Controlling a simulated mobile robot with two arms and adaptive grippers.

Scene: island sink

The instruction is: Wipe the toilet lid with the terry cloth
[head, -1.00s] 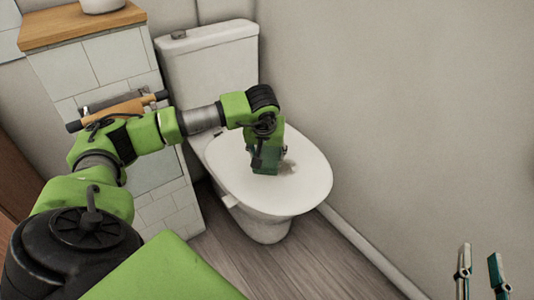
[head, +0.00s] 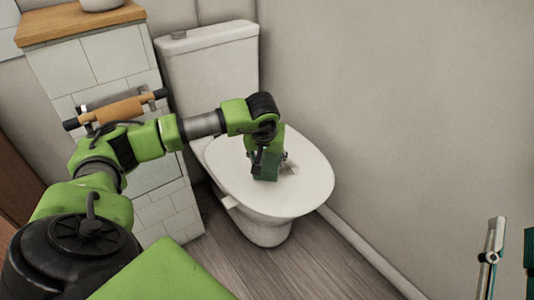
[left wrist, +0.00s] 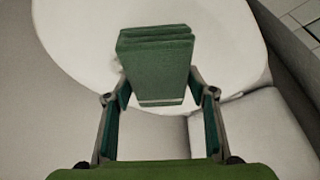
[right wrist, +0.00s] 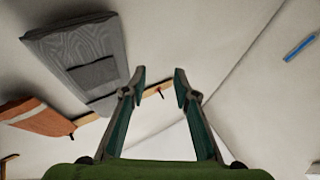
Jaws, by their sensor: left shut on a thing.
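The toilet lid (head: 305,192) is white and closed; it also fills the top of the left wrist view (left wrist: 75,45). A greyish smudge (head: 290,167) shows on it just right of the cloth. The terry cloth (head: 265,168) is a folded dark green pad; it also shows in the left wrist view (left wrist: 157,70). My left gripper (left wrist: 158,88) is shut on the cloth and holds it down at the lid; I cannot tell how firmly they touch. My right gripper (right wrist: 160,78) is open and empty; it is partly cut off at the lower right in the head view (head: 508,258).
The cistern (head: 212,75) stands behind the lid. A tiled ledge with a wooden top (head: 80,25) and an orange-brown roll on a holder (head: 118,110) is at the left. A bare wall bounds the right. The right wrist view shows a hanging grey towel (right wrist: 65,50) and an orange one (right wrist: 40,118).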

